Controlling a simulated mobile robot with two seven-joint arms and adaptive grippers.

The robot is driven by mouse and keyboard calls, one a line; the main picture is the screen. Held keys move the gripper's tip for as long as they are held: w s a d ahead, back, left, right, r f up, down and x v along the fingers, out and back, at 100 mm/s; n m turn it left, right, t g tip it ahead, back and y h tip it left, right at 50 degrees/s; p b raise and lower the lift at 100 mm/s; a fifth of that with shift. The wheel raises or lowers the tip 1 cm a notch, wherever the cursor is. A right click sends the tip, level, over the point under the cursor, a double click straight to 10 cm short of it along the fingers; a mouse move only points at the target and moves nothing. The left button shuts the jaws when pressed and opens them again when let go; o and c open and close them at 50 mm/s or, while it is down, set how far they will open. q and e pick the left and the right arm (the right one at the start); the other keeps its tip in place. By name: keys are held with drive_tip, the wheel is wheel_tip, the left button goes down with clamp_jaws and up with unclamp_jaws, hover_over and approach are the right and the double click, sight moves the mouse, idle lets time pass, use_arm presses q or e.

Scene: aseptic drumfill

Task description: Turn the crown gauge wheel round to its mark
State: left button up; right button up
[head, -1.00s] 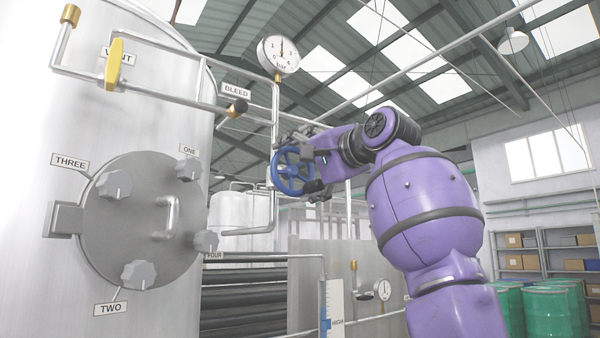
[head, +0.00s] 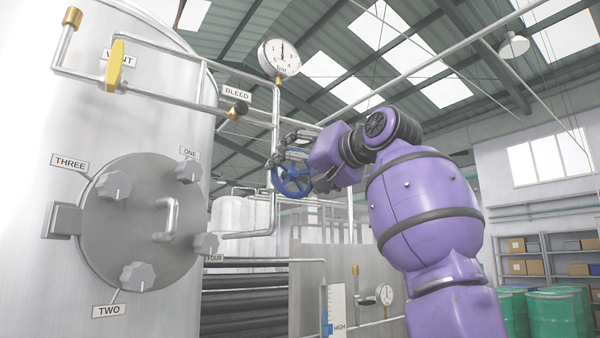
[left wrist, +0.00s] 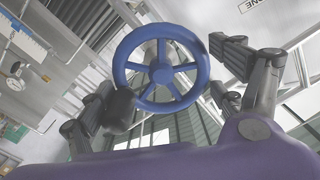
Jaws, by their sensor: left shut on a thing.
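The blue spoked crown gauge wheel (head: 279,181) sits on the pipe below the round gauge (head: 279,57), right of the tank. My left gripper (head: 287,160) is at the wheel, its fingers at the rim, partly hidden behind it and by the wrist. In the left wrist view the whole wheel (left wrist: 161,75) shows, with the dark fingers of my left gripper (left wrist: 168,82) on either side of it; the gripper is shut on the wheel. The mark for the wheel cannot be made out. My right gripper is not in view.
The tank's round hatch (head: 140,220) with several grey knobs is at the left. A yellow valve handle (head: 115,65) and a dark bleed knob (head: 238,108) are on pipes above. A level scale (head: 335,310) and a small gauge (head: 384,294) stand below. Green drums (head: 553,312) are far right.

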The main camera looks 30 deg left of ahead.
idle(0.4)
use_arm(q)
drive_tip(key=o, duration=1)
drive_tip(key=shift+w, duration=0.1)
drive_tip(key=v, duration=1.2)
